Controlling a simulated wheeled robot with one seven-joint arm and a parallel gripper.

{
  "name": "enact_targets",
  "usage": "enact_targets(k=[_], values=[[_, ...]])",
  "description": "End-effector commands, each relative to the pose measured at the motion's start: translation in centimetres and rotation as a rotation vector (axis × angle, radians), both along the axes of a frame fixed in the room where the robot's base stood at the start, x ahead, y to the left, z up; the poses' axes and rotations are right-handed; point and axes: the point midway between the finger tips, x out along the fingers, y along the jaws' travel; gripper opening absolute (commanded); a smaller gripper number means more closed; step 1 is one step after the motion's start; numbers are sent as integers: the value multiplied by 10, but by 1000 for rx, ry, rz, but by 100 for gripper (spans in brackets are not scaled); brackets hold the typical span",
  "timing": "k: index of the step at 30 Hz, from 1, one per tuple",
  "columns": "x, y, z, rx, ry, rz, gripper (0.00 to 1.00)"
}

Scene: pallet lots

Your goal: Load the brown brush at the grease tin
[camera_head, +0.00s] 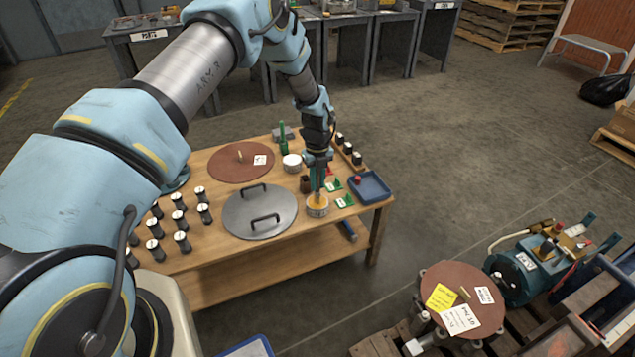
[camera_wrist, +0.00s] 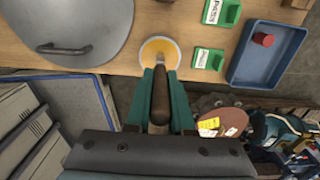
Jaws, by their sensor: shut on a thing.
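My gripper (camera_head: 320,176) is at the front right of the wooden table. In the wrist view its two green fingers (camera_wrist: 161,98) are shut on the brown handle of the brush (camera_wrist: 160,95). The brush points down at the grease tin (camera_head: 317,206), a round tin with yellow-orange grease. The tin also shows in the wrist view (camera_wrist: 159,52), with the brush's head end over its near part. I cannot tell for sure whether the bristles touch the grease.
A grey lid with two handles (camera_head: 240,215) lies left of the tin. A blue tray (camera_head: 371,188) with a red piece, and green labelled holders (camera_head: 345,201), stand to the right. A white-topped tin (camera_head: 292,163) and a green bottle (camera_head: 284,140) stand behind. Several black-and-white cylinders (camera_head: 181,220) fill the left.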

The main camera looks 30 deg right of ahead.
Motion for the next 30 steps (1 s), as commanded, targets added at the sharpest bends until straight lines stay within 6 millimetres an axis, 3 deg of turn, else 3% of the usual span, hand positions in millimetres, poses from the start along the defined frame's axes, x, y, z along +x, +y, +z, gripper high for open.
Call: enact_targets(k=[16,30], values=[[-1,1,1,1,1,-1,0],[0,0,37,1,0,0,0]])
